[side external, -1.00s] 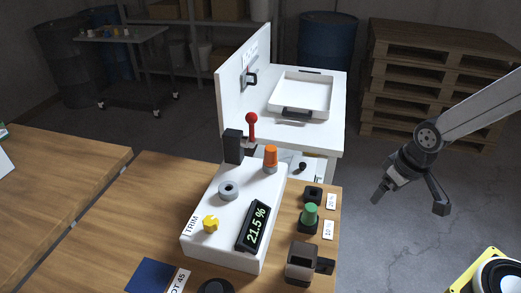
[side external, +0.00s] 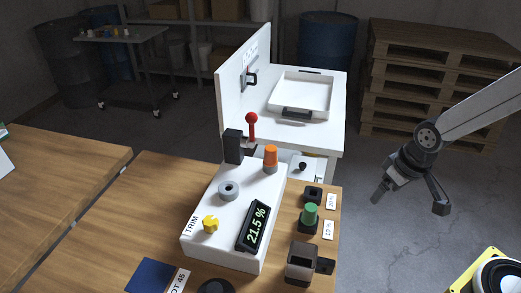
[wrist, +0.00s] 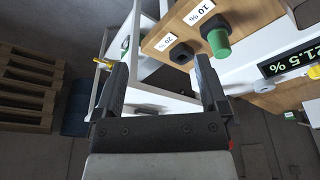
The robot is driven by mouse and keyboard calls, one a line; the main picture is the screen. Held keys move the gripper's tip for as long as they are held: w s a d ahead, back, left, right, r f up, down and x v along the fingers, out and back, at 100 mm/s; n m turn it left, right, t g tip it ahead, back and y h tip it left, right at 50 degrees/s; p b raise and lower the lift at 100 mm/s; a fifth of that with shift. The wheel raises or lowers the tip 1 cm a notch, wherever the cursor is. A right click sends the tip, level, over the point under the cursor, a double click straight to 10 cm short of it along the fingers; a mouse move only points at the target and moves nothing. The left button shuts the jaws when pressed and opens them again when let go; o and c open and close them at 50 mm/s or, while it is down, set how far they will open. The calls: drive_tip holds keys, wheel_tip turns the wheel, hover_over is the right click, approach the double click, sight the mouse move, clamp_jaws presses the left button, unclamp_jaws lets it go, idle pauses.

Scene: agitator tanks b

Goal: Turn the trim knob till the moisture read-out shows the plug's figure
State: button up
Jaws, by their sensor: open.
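The yellow trim knob (side external: 211,224) sits on the white console (side external: 215,251) beside the "TRIM" label. The moisture read-out (side external: 253,225) shows 21.5 %; it also shows at the right edge of the wrist view (wrist: 292,58). A green plug (side external: 309,213) stands in a black socket by the "10 %" label (side external: 328,230). An empty-looking black socket (side external: 312,193) is by a second label, which reads "20 %" in the wrist view (wrist: 169,42). My gripper (side external: 408,204) is open and empty, off to the right of the table, apart from the knob.
A dark open box (side external: 301,262) stands at the table's front right. A white tray (side external: 300,95) lies behind. Space between gripper and table is clear.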

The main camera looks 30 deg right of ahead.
idle(0.4)
drive_tip(key=shift+c, duration=0.3)
drive_tip(key=shift+m+g, duration=0.7)
drive_tip(key=shift+g, duration=0.2)
drive_tip(key=w+a, duration=0.5)
drive_tip(key=a, duration=0.2)
drive_tip(key=w+a+r, duration=0.1)
drive_tip(key=w+a, duration=0.5)
drive_tip(key=a, duration=0.2)
drive_tip(key=w+a+r, duration=0.1)
drive_tip(key=w+a, duration=0.5)
drive_tip(key=a, duration=0.2)
drive_tip(key=shift+w+a, duration=0.2)
hover_over(210, 221)
drive_tip(key=shift+f+m+g, duration=0.3)
drive_tip(key=shift+m+g, duration=0.1)
drive_tip(key=shift+f, duration=0.1)
drive_tip(key=shift+f, duration=3.8)
